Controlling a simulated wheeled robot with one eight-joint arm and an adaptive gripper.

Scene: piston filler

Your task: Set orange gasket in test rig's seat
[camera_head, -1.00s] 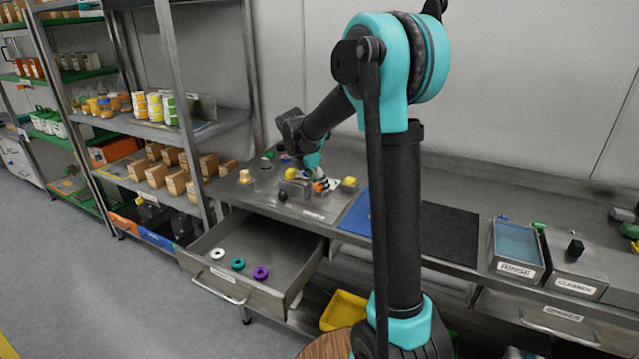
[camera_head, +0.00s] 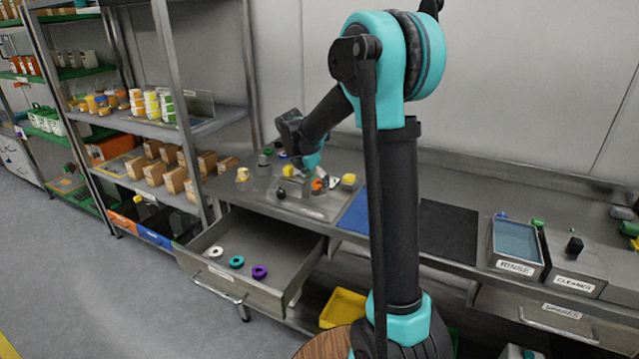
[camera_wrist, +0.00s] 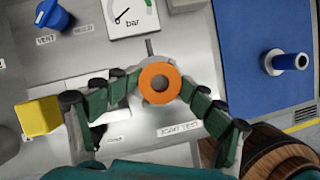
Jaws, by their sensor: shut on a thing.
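The orange gasket (camera_wrist: 160,69) is a flat ring held between the fingertips of my gripper (camera_wrist: 160,86), which is shut on it. It also shows as a small orange spot in the head view (camera_head: 317,184). It is over the grey test rig (camera_wrist: 125,60), near the pressure gauge (camera_wrist: 130,12). Grey metal shows through the ring's hole. In the head view, the rig (camera_head: 305,207) stands on the bench below my gripper (camera_head: 315,180).
A blue vent knob (camera_wrist: 52,14) and a yellow block (camera_wrist: 38,117) are to the gasket's left. A blue mat (camera_wrist: 292,92) with a metal fitting (camera_wrist: 288,62) lies right. The open drawer (camera_head: 285,292) holds white, teal and purple rings. A black mat (camera_head: 448,232) is clear.

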